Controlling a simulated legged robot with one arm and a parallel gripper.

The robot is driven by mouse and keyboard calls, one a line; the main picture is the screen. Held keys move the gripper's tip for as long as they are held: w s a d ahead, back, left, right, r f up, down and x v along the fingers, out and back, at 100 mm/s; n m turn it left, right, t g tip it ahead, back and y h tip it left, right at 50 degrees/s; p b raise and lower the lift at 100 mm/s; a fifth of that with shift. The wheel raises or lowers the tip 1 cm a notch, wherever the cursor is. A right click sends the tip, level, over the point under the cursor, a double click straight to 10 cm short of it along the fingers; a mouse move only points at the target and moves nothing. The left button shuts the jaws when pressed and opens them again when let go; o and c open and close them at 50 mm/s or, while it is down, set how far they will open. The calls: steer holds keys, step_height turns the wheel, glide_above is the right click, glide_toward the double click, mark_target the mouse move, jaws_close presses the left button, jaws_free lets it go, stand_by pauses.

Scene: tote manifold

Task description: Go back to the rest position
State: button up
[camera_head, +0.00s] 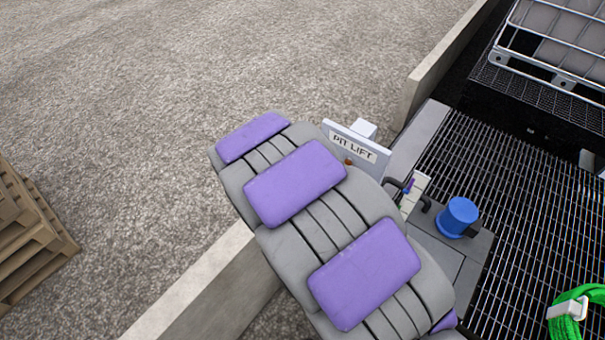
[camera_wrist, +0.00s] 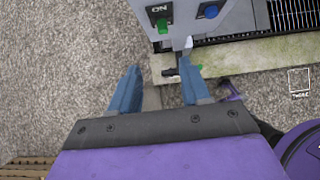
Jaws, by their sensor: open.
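In the wrist view my gripper (camera_wrist: 160,67) is open, with its two blue fingers spread apart and nothing held between them. In the head view my grey and purple arm fills the middle, and my gripper is hidden.
A PIT LIFT sign (camera_head: 354,146) stands beside my arm. A low concrete kerb (camera_head: 205,285) borders a metal grating (camera_head: 535,190) with a blue cap (camera_head: 457,217), green hose (camera_head: 578,312) and caged tote (camera_head: 565,35). Wooden pallets (camera_head: 30,235) stand left. Open gravel lies at upper left.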

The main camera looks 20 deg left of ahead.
steer(key=shift+d, duration=0.1)
steer(key=s+d+f+m+g+h+b, duration=0.15)
steer(key=s+d+m+b, duration=0.25)
steer(key=d+m+b, duration=0.65)
steer(key=s+d+f+m+g+h+b, duration=0.1)
steer(key=s+d+m+g+b, duration=0.4)
steer(key=d, duration=1.1)
steer(key=s+d+f+m+y+b, duration=0.1)
steer(key=s+f+m+b, duration=0.2)
steer(key=s+m, duration=0.2)
steer(key=s+d+f+m+g+y+b, duration=0.1)
steer(key=s+d+f+m+y+b, duration=0.1)
steer(key=s+m, duration=0.4)
steer(key=s+d+f+m+g+y+b, duration=0.1)
steer(key=s+f+m+b, duration=0.3)
steer(key=s, duration=0.6)
steer(key=shift+s+d+f+m+y+b, duration=0.35)
steer(key=shift+s+m+y+b, duration=0.1)
steer(key=shift+m+b, duration=0.4)
